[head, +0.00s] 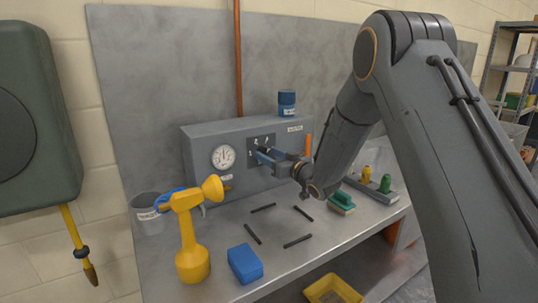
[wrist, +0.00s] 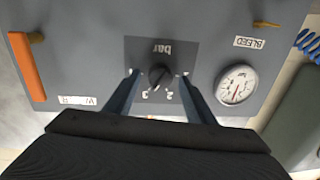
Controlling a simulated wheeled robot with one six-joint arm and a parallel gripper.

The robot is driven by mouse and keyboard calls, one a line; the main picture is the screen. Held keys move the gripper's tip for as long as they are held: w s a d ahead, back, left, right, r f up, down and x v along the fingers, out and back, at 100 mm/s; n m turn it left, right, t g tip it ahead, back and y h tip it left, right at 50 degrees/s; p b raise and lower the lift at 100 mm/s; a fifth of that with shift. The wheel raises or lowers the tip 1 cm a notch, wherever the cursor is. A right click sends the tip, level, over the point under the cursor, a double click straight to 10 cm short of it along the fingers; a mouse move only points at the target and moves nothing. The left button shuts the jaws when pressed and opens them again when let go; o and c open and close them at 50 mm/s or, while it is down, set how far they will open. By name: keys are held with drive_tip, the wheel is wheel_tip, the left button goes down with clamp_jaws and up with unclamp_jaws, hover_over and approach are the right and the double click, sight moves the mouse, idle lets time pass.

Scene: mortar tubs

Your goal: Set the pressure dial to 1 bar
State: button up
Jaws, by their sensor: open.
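The pressure dial (wrist: 160,76) is a dark round knob on a dark plate (wrist: 198,50) marked "bar", upside down in the wrist view. The numbers 2 and 3 show below the knob there. The knob's pointer is too small to read surely. My gripper (wrist: 159,80) is open, one blue-grey finger on each side of the knob; I cannot tell whether either touches it. In the head view my gripper (head: 264,155) is at the front of the grey box (head: 205,155) and hides most of the knob. The plate (head: 255,141) shows partly behind it.
A white gauge (head: 225,157) sits left of the plate. A yellow spray tool (head: 189,230), a grey tub (head: 148,213), a blue block (head: 245,264), a green sponge (head: 341,203) and dark bars stand or lie on the bench. A blue can (head: 287,103) tops the box. An orange lever (wrist: 26,66) flanks it.

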drive_tip(key=shift+c, duration=0.3)
drive_tip(key=c, duration=1)
